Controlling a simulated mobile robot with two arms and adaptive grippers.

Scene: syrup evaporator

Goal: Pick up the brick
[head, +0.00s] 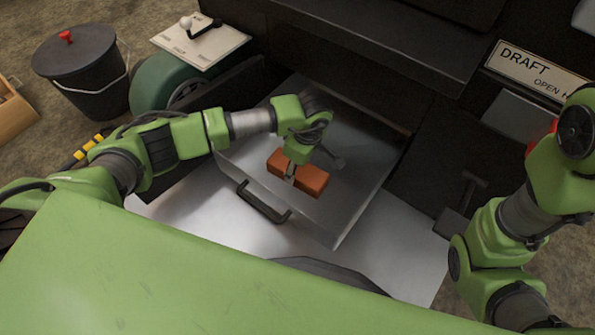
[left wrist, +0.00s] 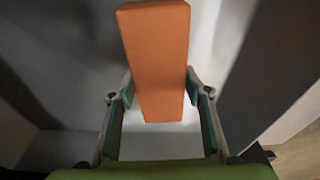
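The orange-red brick (head: 313,181) lies across the metal pan or drawer (head: 350,205) in the middle of the head view. My left gripper (head: 290,178) points down over the brick's middle, with its fingers across the narrow width. In the left wrist view the brick (left wrist: 158,60) runs between the two fingertips, and both tips (left wrist: 159,78) appear to press its long sides. The left gripper looks shut on it. Whether the brick is clear of the pan floor I cannot tell.
The pan has raised side walls and a dark front handle (head: 263,203). A DRAFT sign (head: 535,65) is at the upper right. My green body fills the foreground.

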